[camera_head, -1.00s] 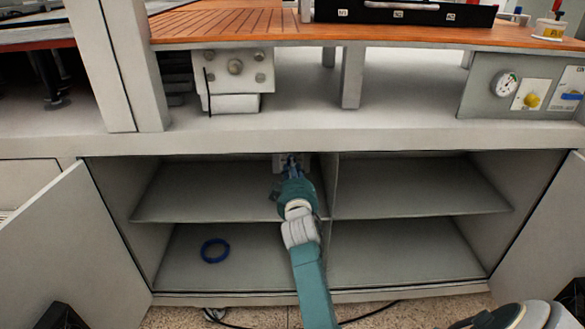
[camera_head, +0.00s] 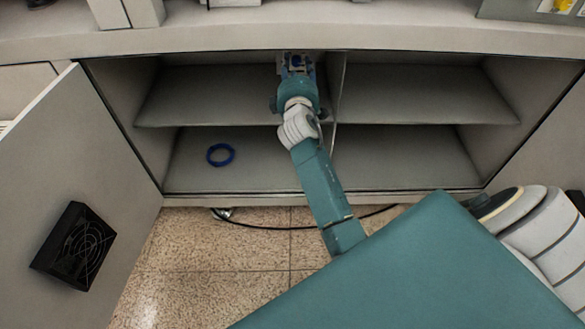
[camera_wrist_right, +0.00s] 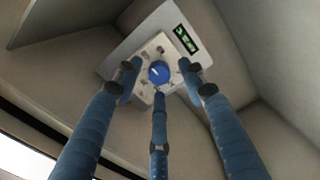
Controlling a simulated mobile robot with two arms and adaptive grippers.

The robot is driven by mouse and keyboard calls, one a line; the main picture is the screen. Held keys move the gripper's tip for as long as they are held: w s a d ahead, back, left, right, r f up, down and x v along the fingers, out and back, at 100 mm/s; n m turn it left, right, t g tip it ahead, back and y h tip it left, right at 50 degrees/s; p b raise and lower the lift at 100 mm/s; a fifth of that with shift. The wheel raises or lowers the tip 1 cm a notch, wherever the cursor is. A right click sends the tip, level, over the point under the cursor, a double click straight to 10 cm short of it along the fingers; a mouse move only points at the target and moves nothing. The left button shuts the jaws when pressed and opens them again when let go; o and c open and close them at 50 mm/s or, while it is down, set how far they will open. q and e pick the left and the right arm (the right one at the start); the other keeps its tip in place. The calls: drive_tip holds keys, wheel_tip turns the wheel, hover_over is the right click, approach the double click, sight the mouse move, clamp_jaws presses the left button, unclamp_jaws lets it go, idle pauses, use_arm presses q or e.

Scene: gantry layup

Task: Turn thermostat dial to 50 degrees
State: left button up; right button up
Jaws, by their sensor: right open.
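The thermostat dial (camera_wrist_right: 159,72) is a round blue knob with a white pointer mark. It sits on a pale plate (camera_wrist_right: 118,62) with a small green-lit display (camera_wrist_right: 185,39) whose digits I cannot read. My right gripper (camera_head: 296,62) reaches into the upper part of the open cabinet, in front of the plate, which it mostly hides in the head view. In the right wrist view its blue fingers (camera_wrist_right: 159,82) are spread open around the dial, one on each side and one below. Whether they touch it I cannot tell. My left gripper is not in view.
The cabinet has a middle shelf (camera_head: 425,95) and a central divider (camera_head: 338,90) close to my right arm. A blue ring (camera_head: 220,155) lies in the lower left compartment. The left door (camera_head: 75,165) stands open with a black fan (camera_head: 75,247). A dark cable (camera_head: 270,228) runs along the floor.

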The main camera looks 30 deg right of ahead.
drive_tip(key=n, duration=0.5)
drive_tip(key=shift+r, duration=0.1)
drive_tip(key=n, duration=0.4)
drive_tip(key=shift+h+p, duration=0.3)
drive_tip(key=shift+p, duration=0.1)
drive_tip(key=n, duration=0.4)
drive_tip(key=shift+f, duration=0.2)
drive_tip(key=n, duration=0.3)
drive_tip(key=shift+n+h, duration=0.3)
drive_tip(key=p+v, duration=0.1)
drive_tip(key=v, duration=1)
drive_tip(key=s+a+f+m+g+y+p, duration=0.2)
drive_tip(key=s+f+p, duration=0.1)
drive_tip(key=f, duration=0.4)
drive_tip(key=s+a+f+m+g+y+p, duration=0.2)
drive_tip(key=f+p, duration=0.3)
drive_tip(key=f, duration=0.3)
drive_tip(key=s+a+f+m+g+y+p, duration=0.1)
drive_tip(key=s+a+f+m+y+p, duration=0.1)
drive_tip(key=s+f+p, duration=0.3)
drive_tip(key=shift+a+f+m+g+y, duration=0.4)
drive_tip(key=shift+a+f+m, duration=0.2)
drive_tip(key=shift+f, duration=0.95)
